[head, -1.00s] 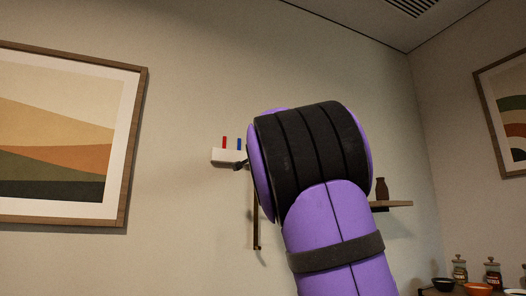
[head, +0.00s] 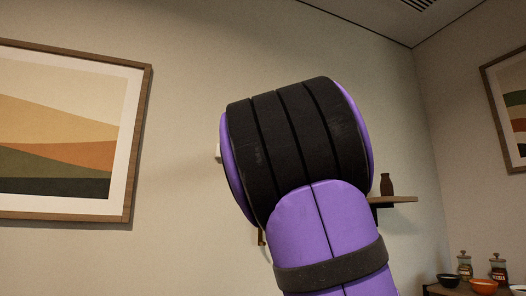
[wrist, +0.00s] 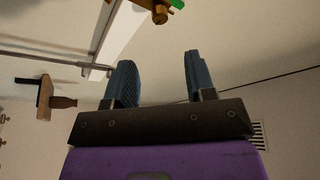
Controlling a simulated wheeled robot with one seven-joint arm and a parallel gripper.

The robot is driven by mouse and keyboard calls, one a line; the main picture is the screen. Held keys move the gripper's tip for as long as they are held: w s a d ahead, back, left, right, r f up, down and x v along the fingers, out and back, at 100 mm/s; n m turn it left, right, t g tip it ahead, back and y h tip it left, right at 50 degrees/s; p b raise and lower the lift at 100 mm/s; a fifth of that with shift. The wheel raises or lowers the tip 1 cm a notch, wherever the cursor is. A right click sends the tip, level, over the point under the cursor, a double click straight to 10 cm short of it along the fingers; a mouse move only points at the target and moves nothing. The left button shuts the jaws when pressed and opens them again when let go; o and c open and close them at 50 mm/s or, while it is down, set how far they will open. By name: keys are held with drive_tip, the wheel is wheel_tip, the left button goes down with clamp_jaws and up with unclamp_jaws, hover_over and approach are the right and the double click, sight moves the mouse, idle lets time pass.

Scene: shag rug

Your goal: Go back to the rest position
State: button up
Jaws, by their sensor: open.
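My gripper (wrist: 157,82) shows in the wrist view with its two blue-grey fingers spread apart. Nothing is between the fingers; bare wall shows through the gap. In the head view my purple and black arm fills the middle and hides the gripper.
A wall shelf (head: 396,199) with a brown bottle (head: 387,184) is right of my arm. Bowls, one black (head: 449,281) and one orange (head: 483,286), and jars stand at the lower right. Framed pictures hang left (head: 62,130) and right (head: 507,110).

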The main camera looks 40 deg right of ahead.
drive_tip(key=w+d+f+n+g+y, duration=0.1)
drive_tip(key=w+d+f+y, duration=0.15)
drive_tip(key=f, duration=0.55)
drive_tip(key=w+d+f+n+g+y, duration=0.1)
drive_tip(key=w+d+f+y, duration=0.15)
drive_tip(key=f, duration=0.55)
drive_tip(key=s+a+f+n+g+y, duration=0.1)
drive_tip(key=a+f+y, duration=0.15)
drive_tip(key=f, duration=0.35)
drive_tip(key=s+a+f+n+y, duration=0.1)
drive_tip(key=f+n+y, duration=0.15)
drive_tip(key=f, duration=0.35)
drive_tip(key=s+a+f+n+g+y, duration=0.3)
drive_tip(key=s+a+f+n+y, duration=0.15)
drive_tip(key=s+a, duration=0.55)
drive_tip(key=s+a+f+n+g+y, duration=0.3)
drive_tip(key=s+a+f, duration=0.2)
drive_tip(key=s+a, duration=0.45)
drive_tip(key=s+a+f+n+g+h, duration=0.1)
drive_tip(key=s+a+f+g+h, duration=0.1)
drive_tip(key=s, duration=0.5)
drive_tip(key=s+a+f+n+g+h, duration=0.1)
drive_tip(key=s+a+f+n+h, duration=0.1)
drive_tip(key=s+f, duration=0.4)
drive_tip(key=shift+s+a+g+h, duration=0.4)
drive_tip(key=shift+s+a+h, duration=0.45)
drive_tip(key=shift+s+h, duration=0.25)
